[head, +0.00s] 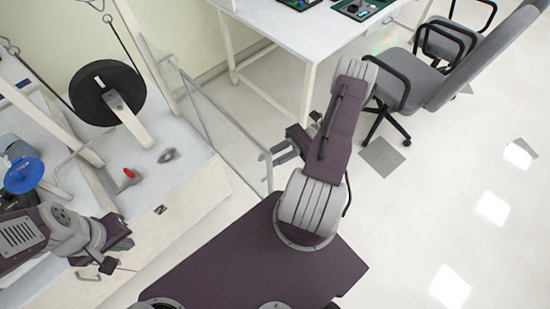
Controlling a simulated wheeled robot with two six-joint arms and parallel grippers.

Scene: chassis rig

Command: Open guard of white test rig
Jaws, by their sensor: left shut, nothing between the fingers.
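The white test rig (185,193) fills the left side, with a black disc (92,108) mounted on it. A clear guard panel (222,125) with a thin pale frame stands upright at the rig's right side and appears to stick out past its edge. My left gripper (107,264) is shut and empty over the rig's front edge at lower left, apart from the guard. My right gripper (272,156) is by the guard's outer edge; I cannot tell whether it touches, nor how its fingers stand.
A red knob (129,173) and a blue round part (24,174) are on the rig. A white table (290,28) with circuit boards stands at the back. Grey office chairs (425,75) are at upper right.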

